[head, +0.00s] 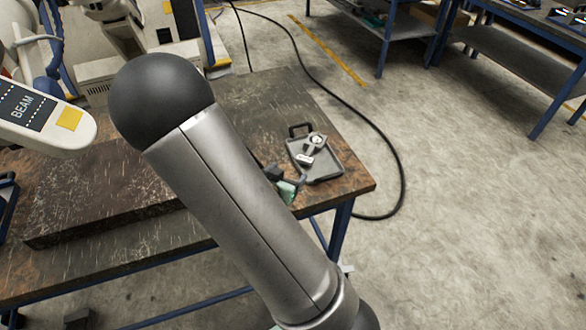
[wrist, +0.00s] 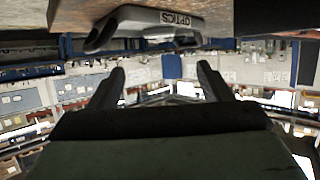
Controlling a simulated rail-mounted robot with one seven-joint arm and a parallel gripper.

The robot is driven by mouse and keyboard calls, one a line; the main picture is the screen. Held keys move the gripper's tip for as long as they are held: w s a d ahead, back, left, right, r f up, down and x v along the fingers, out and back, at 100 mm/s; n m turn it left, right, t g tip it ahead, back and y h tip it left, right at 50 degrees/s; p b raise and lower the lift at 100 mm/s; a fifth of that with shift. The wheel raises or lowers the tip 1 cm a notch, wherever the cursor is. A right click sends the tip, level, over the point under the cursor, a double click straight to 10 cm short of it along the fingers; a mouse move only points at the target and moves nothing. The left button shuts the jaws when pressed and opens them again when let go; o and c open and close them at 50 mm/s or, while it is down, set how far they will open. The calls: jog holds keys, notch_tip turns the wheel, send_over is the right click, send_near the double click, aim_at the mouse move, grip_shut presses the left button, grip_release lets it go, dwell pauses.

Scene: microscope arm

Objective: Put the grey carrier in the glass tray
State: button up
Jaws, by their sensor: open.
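A flat grey tray-like piece (head: 322,170) with a dark handle lies near the right corner of the brown table in the head view. A smaller light grey part (head: 313,146) with a round end rests on it. I cannot tell for sure which is the carrier or whether either is the glass tray. In the wrist view a grey piece lettered OPTICS (wrist: 160,18) shows at the top, beside the table surface. My gripper (wrist: 160,78) is open and empty, its two dark fingers apart, below that piece in the picture. In the head view my arm hides most of the gripper.
The brown table (head: 262,95) has a raised dark slab (head: 100,195) on its left part. A white arm marked BEAM (head: 40,115) reaches in over the left. A black cable (head: 385,150) runs on the floor past the table's right edge. Blue workbenches stand at the back right.

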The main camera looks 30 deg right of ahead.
jog(key=shift+s+a+r, duration=0.1)
jog(key=shift+a, duration=0.25)
jog(key=a+y, duration=0.2)
jog(key=w+a+n+y, duration=0.1)
jog(key=a+y, duration=0.1)
jog(key=a, duration=0.1)
jog(key=a+n+y, duration=0.1)
jog(key=a+y, duration=0.1)
jog(key=a, duration=0.1)
jog(key=shift+w+y, duration=0.25)
jog(key=shift+y, duration=0.15)
jog(key=s+a+r+n+g+y, duration=0.2)
jog(key=s+a+r+n+y, duration=0.25)
jog(key=a, duration=0.35)
jog(key=s+r+n+g, duration=0.2)
jog(key=s+r, duration=0.1)
jog(key=s, duration=0.4)
jog(key=s+d+r+n+g, duration=0.1)
jog(key=s+r+n+g, duration=0.1)
jog(key=s, duration=0.5)
notch_tip(320, 180, up, 2)
jog(key=shift+s+n+g, duration=0.35)
jog(key=shift+n+g, duration=0.05)
jog(key=shift+n, duration=0.15)
